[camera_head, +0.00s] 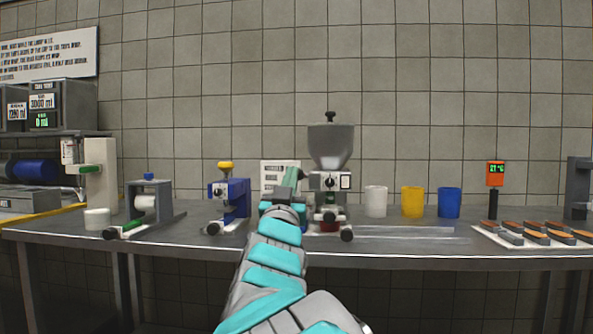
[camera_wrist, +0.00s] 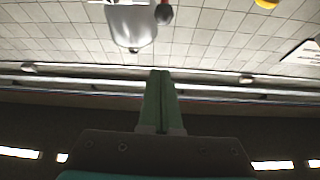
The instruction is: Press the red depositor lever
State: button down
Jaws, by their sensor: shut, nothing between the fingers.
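The depositor (camera_head: 330,180) stands near the middle of the counter, with a grey metal hopper on top. A small red part (camera_head: 329,227) shows low at its front; I cannot tell whether this is the lever. In the wrist view the metal hopper (camera_wrist: 132,22) is at the top edge, and a dark piece with a red part (camera_wrist: 164,15) is beside it. My gripper (camera_head: 291,178) is in front of the depositor's left side, raised above the counter. Its green fingers (camera_wrist: 160,75) are together and empty. My arm hides part of the depositor's base.
A blue machine with a yellow top (camera_head: 228,195) stands left of my arm. White (camera_head: 375,201), yellow (camera_head: 412,202) and blue (camera_head: 449,203) cups stand to the right. A tray of sandwich pieces (camera_head: 484,232) is at the far right. The counter front (camera_head: 410,258) is fairly clear.

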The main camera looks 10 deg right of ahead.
notch_tip(320, 180, up, 5)
jog(key=p, duration=0.1)
send_over(301, 173)
jog(key=s+a, duration=0.1)
jog(key=s, duration=0.1)
jog(key=shift+w+a+f, duration=0.1)
jog(key=shift+w+f, duration=0.1)
jog(key=shift+f, duration=0.75)
jog(key=shift+w+a+f, duration=0.1)
jog(key=shift+w+f, duration=0.1)
jog(key=shift+f, duration=0.75)
jog(key=shift+d+f, duration=0.1)
jog(key=shift+t, duration=0.5)
notch_tip(301, 173, down, 6)
jog(key=b, duration=0.4)
